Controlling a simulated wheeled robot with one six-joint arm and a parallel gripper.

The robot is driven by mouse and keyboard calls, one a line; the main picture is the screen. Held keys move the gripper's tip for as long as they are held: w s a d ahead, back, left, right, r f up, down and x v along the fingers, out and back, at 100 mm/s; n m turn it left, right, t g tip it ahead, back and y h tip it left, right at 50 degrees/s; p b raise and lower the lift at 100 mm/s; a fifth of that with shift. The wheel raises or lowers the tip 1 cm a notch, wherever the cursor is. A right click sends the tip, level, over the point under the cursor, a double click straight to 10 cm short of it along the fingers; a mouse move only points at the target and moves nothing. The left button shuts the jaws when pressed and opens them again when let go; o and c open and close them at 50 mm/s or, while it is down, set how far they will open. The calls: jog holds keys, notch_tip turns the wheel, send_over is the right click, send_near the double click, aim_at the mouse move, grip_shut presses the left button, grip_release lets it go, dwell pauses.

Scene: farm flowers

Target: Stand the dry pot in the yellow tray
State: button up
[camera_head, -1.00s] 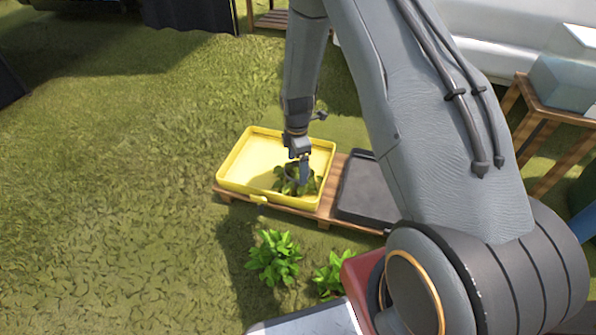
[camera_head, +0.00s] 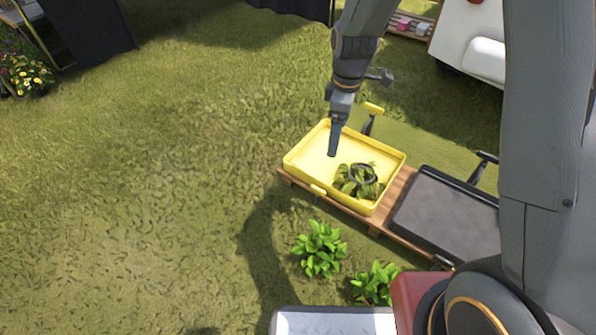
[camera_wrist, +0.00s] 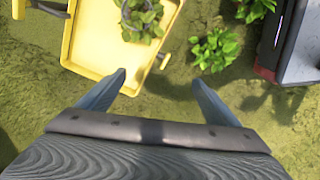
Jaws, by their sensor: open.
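The yellow tray (camera_head: 310,170) sits on a low wooden pallet. A dark-rimmed pot with green leaves (camera_head: 359,180) stands inside the tray, toward its right end; the wrist view shows the pot (camera_wrist: 142,14) inside the tray (camera_wrist: 95,42) too. It looks upright, and leaves hide most of its sides. I cannot tell whether its soil is dry. My gripper (camera_head: 333,150) is above the left part of the tray, apart from the pot. In the wrist view my gripper (camera_wrist: 158,82) has its two fingers spread with nothing between them.
A dark grey tray (camera_head: 450,212) lies right of the yellow one on the same pallet (camera_head: 378,222). Two leafy plants (camera_head: 319,249) (camera_head: 375,284) are in front of the pallet. A white vehicle (camera_head: 480,40) is at the back right. Grass at left is open.

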jog(key=s+a+r+m, duration=0.2)
jog(key=s+a+r, duration=0.3)
jog(key=s+r, duration=0.2)
jog(key=s+a+r+m, duration=0.2)
jog(key=s+a+r, duration=0.2)
jog(key=s+r, duration=0.35)
jog(key=s+r+m, duration=0.2)
jog(key=s, duration=0.6)
jog(key=s+r+m+y, duration=0.1)
jog(key=s+r+m, duration=0.1)
jog(key=s, duration=0.6)
jog(key=shift+s+a+r, duration=0.2)
jog(key=shift+a+r, duration=0.1)
jog(key=shift+r, duration=0.2)
jog(key=d+r+m+p, duration=0.2)
jog(key=d+r+p, duration=0.5)
jog(key=p, duration=0.5)
jog(key=d+r+m+h+p, duration=0.1)
jog(key=d+r+p, duration=0.5)
jog(key=r+p, duration=0.6)
jog(key=d+r+m+p, duration=0.4)
jog(key=d+r+p, duration=0.3)
jog(key=p, duration=0.7)
jog(key=shift+d+r, duration=0.35)
jog(key=shift+r, duration=1.05)
